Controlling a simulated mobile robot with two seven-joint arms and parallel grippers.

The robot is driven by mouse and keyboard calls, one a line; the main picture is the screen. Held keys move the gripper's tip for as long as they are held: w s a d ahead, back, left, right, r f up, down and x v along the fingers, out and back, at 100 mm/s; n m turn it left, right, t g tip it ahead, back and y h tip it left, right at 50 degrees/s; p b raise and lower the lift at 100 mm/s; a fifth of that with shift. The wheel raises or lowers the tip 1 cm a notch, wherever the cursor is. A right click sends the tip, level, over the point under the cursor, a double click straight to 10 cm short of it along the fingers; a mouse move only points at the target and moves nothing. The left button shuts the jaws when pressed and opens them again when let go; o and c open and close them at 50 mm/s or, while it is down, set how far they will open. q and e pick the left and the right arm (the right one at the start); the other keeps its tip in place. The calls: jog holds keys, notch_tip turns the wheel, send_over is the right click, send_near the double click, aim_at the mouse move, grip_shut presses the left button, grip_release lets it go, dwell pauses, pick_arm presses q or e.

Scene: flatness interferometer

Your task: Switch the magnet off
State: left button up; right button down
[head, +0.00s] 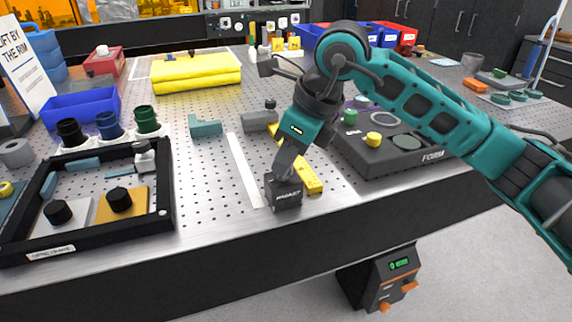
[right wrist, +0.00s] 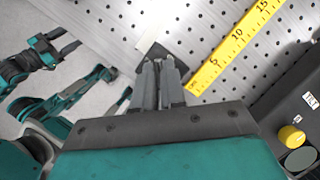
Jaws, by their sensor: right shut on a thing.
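The magnet is a small dark block (head: 287,197) with white lettering on its front, standing on the perforated table near the front edge. My right gripper (head: 285,176) reaches down onto its top and is shut on a part of it. The held part is hidden between the fingers. In the right wrist view, my right gripper (right wrist: 160,78) has its fingers close together over the dark grey block (right wrist: 152,53).
A yellow ruler (head: 310,180) lies just right of the magnet, and a white strip (head: 242,170) lies to its left. A dark instrument box (head: 385,158) stands to the right. A black frame (head: 95,235) fills the left. The table's front edge is close.

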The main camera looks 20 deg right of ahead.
jog(key=n, duration=0.2)
jog(key=n+g+y, duration=0.1)
jog(key=n, duration=0.1)
jog(key=shift+w+r+n+b, duration=0.1)
jog(key=shift+w+n+b, duration=0.1)
jog(key=shift+n+b, duration=0.15)
jog(key=shift+n+g, duration=0.9)
jog(key=shift+n, duration=0.95)
jog(key=shift+w, duration=0.1)
jog(key=c, duration=1.2)
grip_release()
jog(key=shift+d, duration=0.1)
jog(key=p+v, duration=0.1)
jog(key=v, duration=1.1)
jog(key=shift+d+r, duration=0.2)
jog(key=shift+r, duration=0.15)
